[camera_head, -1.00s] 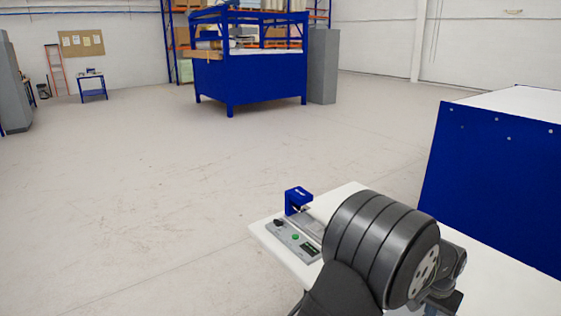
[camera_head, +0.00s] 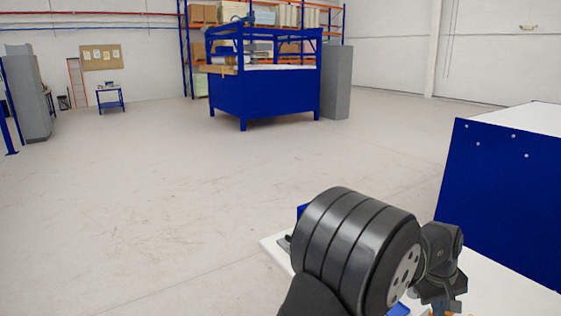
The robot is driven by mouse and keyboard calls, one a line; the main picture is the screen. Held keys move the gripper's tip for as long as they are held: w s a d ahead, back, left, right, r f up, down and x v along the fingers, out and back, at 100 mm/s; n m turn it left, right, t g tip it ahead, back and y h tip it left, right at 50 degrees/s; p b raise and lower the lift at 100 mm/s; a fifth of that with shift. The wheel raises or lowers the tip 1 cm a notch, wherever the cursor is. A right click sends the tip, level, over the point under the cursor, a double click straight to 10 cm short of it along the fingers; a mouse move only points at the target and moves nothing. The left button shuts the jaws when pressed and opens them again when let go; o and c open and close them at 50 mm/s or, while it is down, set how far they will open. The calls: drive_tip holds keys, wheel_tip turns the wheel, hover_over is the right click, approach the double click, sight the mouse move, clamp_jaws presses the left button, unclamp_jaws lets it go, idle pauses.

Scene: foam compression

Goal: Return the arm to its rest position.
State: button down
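My arm rises from the bottom edge, its large dark ribbed joint filling the lower middle of the view. My gripper (camera_head: 441,304) is at the bottom edge right of that joint, below a dark wrist link. It is small and partly cut off, so I cannot tell whether it is open or shut, or whether it holds anything. A white table (camera_head: 495,298) lies under and behind the arm. The blue test device (camera_head: 302,210) on it is almost wholly hidden behind my arm. No foam shows clearly.
A large blue-sided bench (camera_head: 500,190) with a white top stands close on the right. A blue workstation (camera_head: 265,95) and a grey cabinet (camera_head: 337,82) stand far back. The floor (camera_head: 150,210) at left and middle is clear. Small orange bits show near my gripper.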

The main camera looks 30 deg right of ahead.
drive_tip(key=shift+w+a+r+n, duration=0.2)
drive_tip(key=shift+w+r+n, duration=0.05)
drive_tip(key=shift+r+n, duration=0.5)
drive_tip(key=shift+f, duration=0.2)
drive_tip(key=s+d+f+m+t, duration=0.1)
drive_tip(key=s+d+f+m, duration=0.1)
drive_tip(key=f+m, duration=0.6)
drive_tip(key=shift+s+d+f+m, duration=0.15)
drive_tip(key=shift+s+f+m, duration=0.4)
drive_tip(key=shift+m, duration=1.1)
drive_tip(key=shift+s+r, duration=0.1)
drive_tip(key=shift+r, duration=0.15)
